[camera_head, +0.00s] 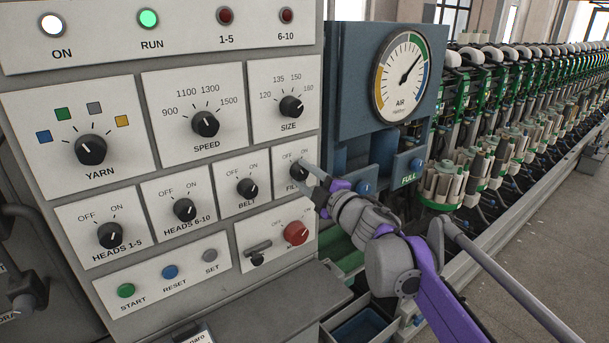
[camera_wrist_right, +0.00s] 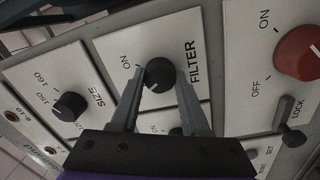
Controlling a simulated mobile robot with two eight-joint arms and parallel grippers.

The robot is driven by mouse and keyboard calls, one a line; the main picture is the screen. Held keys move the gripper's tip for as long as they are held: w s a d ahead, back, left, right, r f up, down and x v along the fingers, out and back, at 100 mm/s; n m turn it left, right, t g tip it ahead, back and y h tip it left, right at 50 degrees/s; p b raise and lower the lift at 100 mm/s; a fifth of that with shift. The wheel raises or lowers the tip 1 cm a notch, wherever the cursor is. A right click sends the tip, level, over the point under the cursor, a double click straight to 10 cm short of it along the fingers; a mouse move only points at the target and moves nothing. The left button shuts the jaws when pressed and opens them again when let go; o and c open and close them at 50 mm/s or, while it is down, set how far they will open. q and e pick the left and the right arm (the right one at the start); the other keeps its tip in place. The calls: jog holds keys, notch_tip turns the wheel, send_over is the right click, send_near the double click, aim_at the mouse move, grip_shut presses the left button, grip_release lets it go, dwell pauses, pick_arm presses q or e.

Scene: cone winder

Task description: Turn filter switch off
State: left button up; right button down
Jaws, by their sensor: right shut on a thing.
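The filter switch (camera_head: 297,170) is a small black round knob on a white plate at the right edge of the grey control panel, with OFF and ON marks above it. In the right wrist view the filter knob (camera_wrist_right: 159,74) sits between the two fingers of my right gripper (camera_wrist_right: 160,82), which is shut on it. In the head view my right gripper (camera_head: 308,172) reaches the knob from the right and covers part of the plate and its FILTER label. My left gripper is out of view.
Beside the filter switch are the belt switch (camera_head: 247,188), the size dial (camera_head: 291,106) above, and the red knob (camera_head: 296,233) below. The lock lever (camera_wrist_right: 287,137) is near the red knob. An air gauge (camera_head: 401,77) stands on a blue cabinet to the right.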

dwell(0.3)
jog(key=shift+c, duration=1.9)
grip_release()
jog(key=shift+s, duration=0.1)
jog(key=b+v, duration=0.1)
jog(key=v, duration=0.9)
jog(key=shift+s+d, duration=0.15)
jog(key=shift+s, duration=0.1)
jog(key=shift+d, duration=0.1)
